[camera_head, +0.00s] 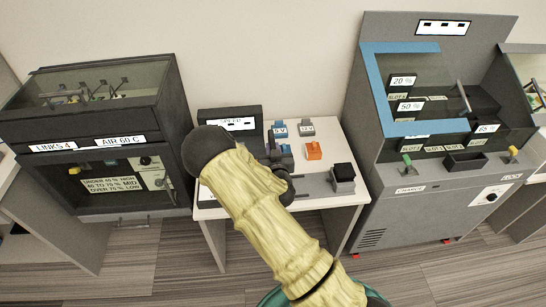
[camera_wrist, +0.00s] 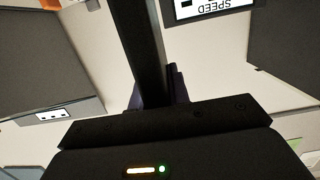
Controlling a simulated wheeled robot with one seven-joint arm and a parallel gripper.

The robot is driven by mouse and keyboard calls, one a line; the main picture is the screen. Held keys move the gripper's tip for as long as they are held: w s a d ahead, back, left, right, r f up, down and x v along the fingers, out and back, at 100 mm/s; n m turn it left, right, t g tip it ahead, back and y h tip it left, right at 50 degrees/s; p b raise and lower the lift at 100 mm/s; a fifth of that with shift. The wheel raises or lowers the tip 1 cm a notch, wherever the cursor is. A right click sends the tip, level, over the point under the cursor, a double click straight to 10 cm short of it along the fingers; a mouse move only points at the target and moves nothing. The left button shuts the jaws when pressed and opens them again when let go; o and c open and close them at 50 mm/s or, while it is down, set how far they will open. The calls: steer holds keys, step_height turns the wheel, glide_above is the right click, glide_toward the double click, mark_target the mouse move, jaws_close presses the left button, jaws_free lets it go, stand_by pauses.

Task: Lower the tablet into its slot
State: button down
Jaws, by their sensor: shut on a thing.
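My gripper (camera_head: 283,178) is over the small white table in the head view, partly hidden by my own arm. In the wrist view my gripper (camera_wrist: 157,92) is shut on a long dark slab, seen nearly edge-on, which I take to be the tablet (camera_wrist: 142,45). It runs from between the fingers out past the top edge, so its far end is hidden. In the head view I cannot make out the tablet clearly. Labels starting with SLOT (camera_head: 434,149) show inside the open grey charging cabinet (camera_head: 440,205) on the right. I cannot tell which slot belongs to the tablet.
The white table (camera_head: 335,198) holds an orange block (camera_head: 313,150), a black-topped block (camera_head: 343,173) and a dark labelled unit (camera_head: 231,117) at the back. A dark cabinet (camera_head: 112,205) stands left. A blue frame (camera_head: 378,95) edges the charging cabinet's opening. A SPEED sign (camera_wrist: 212,8) shows upside down.

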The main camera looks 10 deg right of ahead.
steer(key=shift+f, duration=1.85)
steer(key=shift+f, duration=0.15)
steer(key=c, duration=1.3)
jaws_free()
steer(key=s, duration=0.4)
steer(key=s+r+b, duration=0.1)
steer(key=s, duration=0.3)
steer(key=s+r, duration=0.1)
steer(key=s, duration=0.3)
steer(key=shift+w, duration=0.1)
